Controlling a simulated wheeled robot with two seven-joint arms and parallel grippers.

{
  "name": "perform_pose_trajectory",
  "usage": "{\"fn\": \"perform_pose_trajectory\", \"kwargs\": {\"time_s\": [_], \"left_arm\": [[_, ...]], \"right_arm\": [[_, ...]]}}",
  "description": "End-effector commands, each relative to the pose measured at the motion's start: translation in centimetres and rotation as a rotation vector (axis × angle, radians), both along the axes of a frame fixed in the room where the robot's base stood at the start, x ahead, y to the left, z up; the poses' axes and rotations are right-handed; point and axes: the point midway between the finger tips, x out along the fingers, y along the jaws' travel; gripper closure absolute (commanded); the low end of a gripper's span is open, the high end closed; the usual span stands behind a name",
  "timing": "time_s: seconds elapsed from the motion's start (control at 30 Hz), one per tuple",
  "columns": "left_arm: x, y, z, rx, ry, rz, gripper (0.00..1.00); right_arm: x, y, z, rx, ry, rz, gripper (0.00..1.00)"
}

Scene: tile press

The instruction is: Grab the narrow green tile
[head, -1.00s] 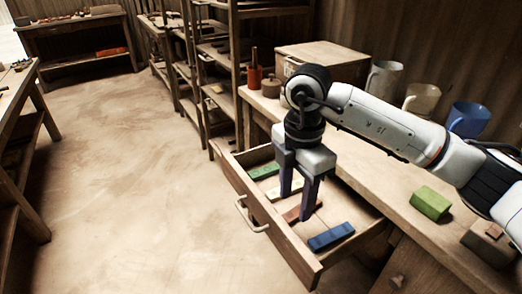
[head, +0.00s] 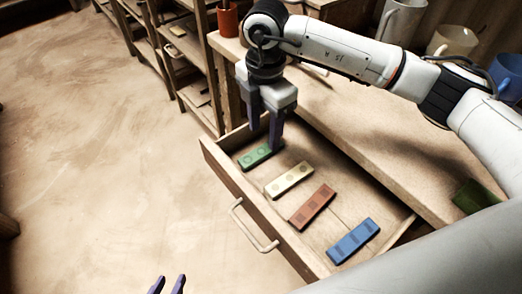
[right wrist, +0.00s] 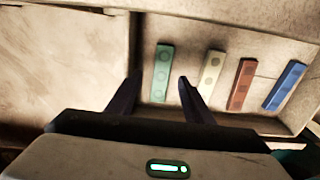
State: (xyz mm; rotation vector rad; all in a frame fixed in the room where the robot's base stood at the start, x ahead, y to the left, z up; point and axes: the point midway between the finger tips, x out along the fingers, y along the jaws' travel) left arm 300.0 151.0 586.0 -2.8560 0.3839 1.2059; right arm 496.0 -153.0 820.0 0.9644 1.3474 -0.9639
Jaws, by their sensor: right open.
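The narrow green tile (head: 258,155) lies at the far end of the open drawer (head: 243,213), partly hidden by a finger. My right gripper (head: 264,138) is open and points down just over it. In the right wrist view the green tile (right wrist: 163,72) shows in the gap between the open fingertips (right wrist: 159,80), and nothing is held. My left gripper (head: 168,283) shows only as two fingertips, apart and empty, at the bottom edge, away from the drawer.
A cream tile (head: 289,179), a red-brown tile (head: 312,207) and a blue tile (head: 353,241) lie in a row nearer in the drawer. A green block (head: 473,196) sits on the bench. Mugs (head: 399,20) stand behind. The drawer's walls surround the tiles.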

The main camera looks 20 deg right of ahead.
Motion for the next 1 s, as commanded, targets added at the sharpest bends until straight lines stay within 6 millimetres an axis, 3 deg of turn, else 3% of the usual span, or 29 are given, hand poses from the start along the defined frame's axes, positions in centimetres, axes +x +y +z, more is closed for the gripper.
{"fn": "perform_pose_trajectory", "kwargs": {"time_s": [0.3,0.6,0.9,1.0], "left_arm": [[0.3,0.0,0.5,-0.002,-0.01,0.0,0.69],[1.0,0.0,0.9,-0.003,-0.023,0.0,0.69],[0.9,0.0,0.8,-0.002,-0.022,0.0,0.69],[0.8,0.0,0.8,-0.002,-0.02,0.0,0.69]], "right_arm": [[-0.5,-0.3,-4.4,-0.002,0.003,0.0,0.53],[-0.4,-0.3,-4.9,0.0,0.0,0.0,0.53],[-0.4,-0.3,-4.8,0.0,-0.001,0.001,1.0],[-0.4,-0.3,-4.8,0.0,-0.001,0.001,1.0]]}}
